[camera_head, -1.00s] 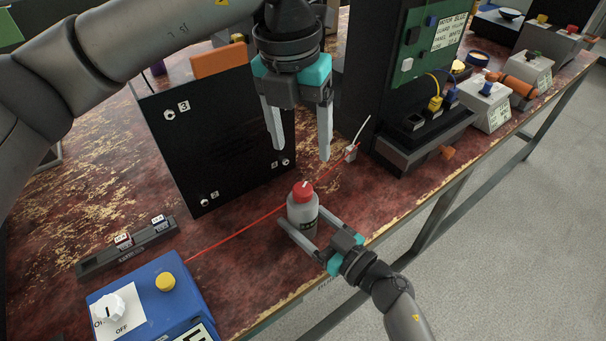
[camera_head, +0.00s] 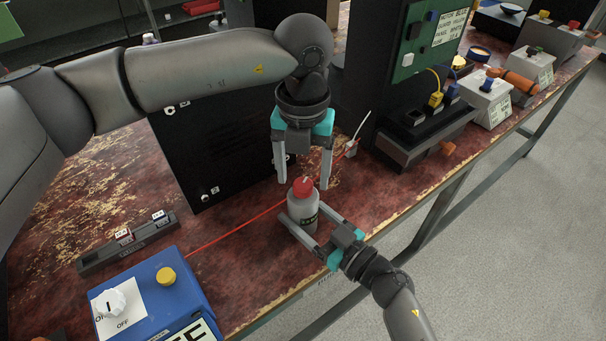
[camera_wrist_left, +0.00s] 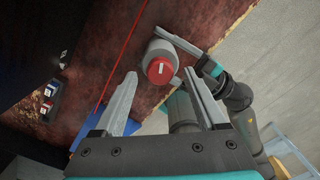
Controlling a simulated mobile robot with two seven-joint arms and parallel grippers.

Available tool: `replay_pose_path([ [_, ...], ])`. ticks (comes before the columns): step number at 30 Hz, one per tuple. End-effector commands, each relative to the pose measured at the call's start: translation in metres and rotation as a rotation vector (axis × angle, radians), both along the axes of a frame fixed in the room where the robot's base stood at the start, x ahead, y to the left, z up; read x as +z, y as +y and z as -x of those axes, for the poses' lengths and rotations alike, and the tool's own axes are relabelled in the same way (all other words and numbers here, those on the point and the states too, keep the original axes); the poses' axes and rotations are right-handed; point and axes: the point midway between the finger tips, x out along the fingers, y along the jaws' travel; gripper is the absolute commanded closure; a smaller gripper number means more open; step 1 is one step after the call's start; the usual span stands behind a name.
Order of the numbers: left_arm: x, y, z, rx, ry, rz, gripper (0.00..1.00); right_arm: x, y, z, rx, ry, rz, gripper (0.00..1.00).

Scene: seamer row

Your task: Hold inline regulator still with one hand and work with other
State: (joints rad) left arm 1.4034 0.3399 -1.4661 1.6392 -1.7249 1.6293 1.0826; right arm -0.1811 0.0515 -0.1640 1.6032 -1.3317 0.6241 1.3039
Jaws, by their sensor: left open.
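The inline regulator, a grey cylinder (camera_head: 302,215) with a red knob (camera_head: 303,187) marked by a white line, stands upright near the table's front edge. It also shows in the left wrist view (camera_wrist_left: 160,50), the red knob facing the camera. My right gripper (camera_head: 303,218) comes from the front edge, its fingers on either side of the grey body and shut on it. My left gripper (camera_head: 303,172) points down with its fingers open and empty, just above the knob; the knob lies ahead between its fingertips in the wrist view.
A red line (camera_head: 235,230) runs across the table behind the regulator. A black panel (camera_head: 215,150) stands behind left, a blue box with a white dial (camera_head: 165,300) in front left. A dark unit with a green board (camera_head: 420,45) is at right.

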Motion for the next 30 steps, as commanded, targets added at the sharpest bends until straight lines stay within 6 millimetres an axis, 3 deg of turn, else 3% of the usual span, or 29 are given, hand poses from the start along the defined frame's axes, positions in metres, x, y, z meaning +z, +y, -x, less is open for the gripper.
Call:
replay_pose_path([
  [4, -0.0099, 0.0000, 0.0002, -0.001, 0.001, 0.000, 0.26, -0.0003, 0.0000, 0.0001, 0.000, 0.001, 0.001, 0.93],
  [13, -0.0118, -0.0001, 0.0001, -0.001, 0.000, 0.000, 0.26, -0.0003, 0.0000, 0.0001, 0.000, 0.001, 0.001, 0.93],
  [30, -0.0113, -0.0001, 0.0001, -0.001, -0.001, 0.000, 0.90, -0.0003, 0.0001, 0.0001, 0.000, 0.001, 0.001, 0.93],
])
